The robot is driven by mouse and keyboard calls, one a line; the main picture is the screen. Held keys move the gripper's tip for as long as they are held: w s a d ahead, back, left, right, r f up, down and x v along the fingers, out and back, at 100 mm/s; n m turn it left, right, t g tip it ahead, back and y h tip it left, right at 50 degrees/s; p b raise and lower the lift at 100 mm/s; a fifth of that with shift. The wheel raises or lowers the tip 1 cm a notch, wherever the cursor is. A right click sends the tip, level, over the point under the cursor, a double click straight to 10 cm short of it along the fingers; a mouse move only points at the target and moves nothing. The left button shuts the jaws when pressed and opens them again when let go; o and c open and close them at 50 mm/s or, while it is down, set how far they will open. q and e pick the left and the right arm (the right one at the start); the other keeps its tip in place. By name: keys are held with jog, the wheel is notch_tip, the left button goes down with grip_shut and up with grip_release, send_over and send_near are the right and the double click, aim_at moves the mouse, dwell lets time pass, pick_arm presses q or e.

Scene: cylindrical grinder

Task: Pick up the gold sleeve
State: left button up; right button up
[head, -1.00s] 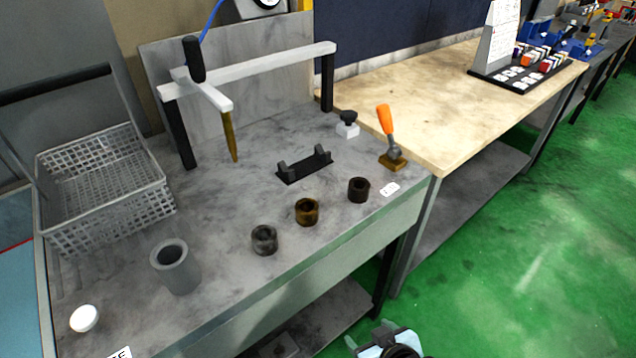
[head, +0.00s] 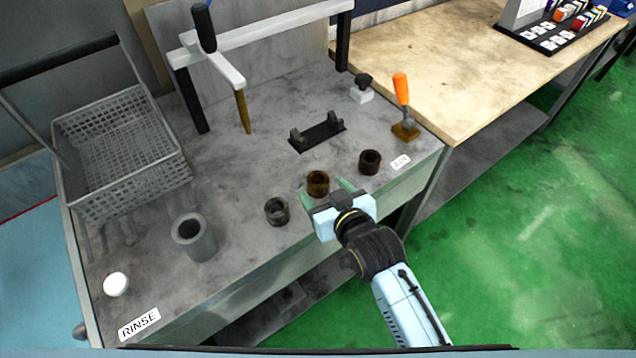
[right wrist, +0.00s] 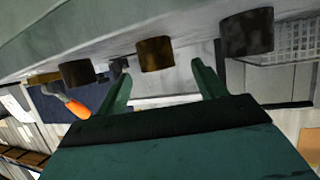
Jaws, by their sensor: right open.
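The gold sleeve (head: 318,184) stands upright on the grey bench, between a grey sleeve (head: 277,211) on its left and a dark brown sleeve (head: 370,162) on its right. My right gripper (head: 325,192) is open and empty at the bench's front edge, with its fingers pointing toward the gold sleeve. In the right wrist view, the gold sleeve (right wrist: 155,54) shows beyond and between the two spread green fingers (right wrist: 162,78). The grey sleeve (right wrist: 247,32) and the brown sleeve (right wrist: 77,73) lie outside them. My left gripper is not in view.
A grey hollow cylinder (head: 194,237) and a white knob (head: 116,284) stand at the left front. A wire basket (head: 120,150) is behind them. A black cradle (head: 317,135) and an orange-handled tool (head: 402,105) stand behind the sleeves. A frame (head: 270,38) spans the back.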

aim_at(315, 176)
jog(key=shift+x, duration=2.7)
jog(key=shift+w+d+r, duration=0.15)
jog(key=c, duration=1.3)
